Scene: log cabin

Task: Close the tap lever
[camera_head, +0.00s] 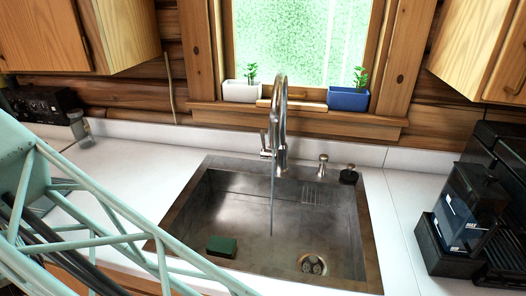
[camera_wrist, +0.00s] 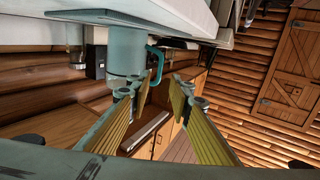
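The chrome tap (camera_head: 280,110) stands upright behind the sink, its arched neck bending over toward the basin. A thin stream of water (camera_head: 271,205) runs from it down into the basin.
The steel sink (camera_head: 190,200) holds a green sponge (camera_head: 221,246). A white planter (camera_head: 241,91) and a blue planter (camera_head: 348,98) sit on the sill behind the tap. A black coffee machine (camera_head: 467,205) stands at the right. White counter (camera_head: 140,165) left of the sink is mostly clear.

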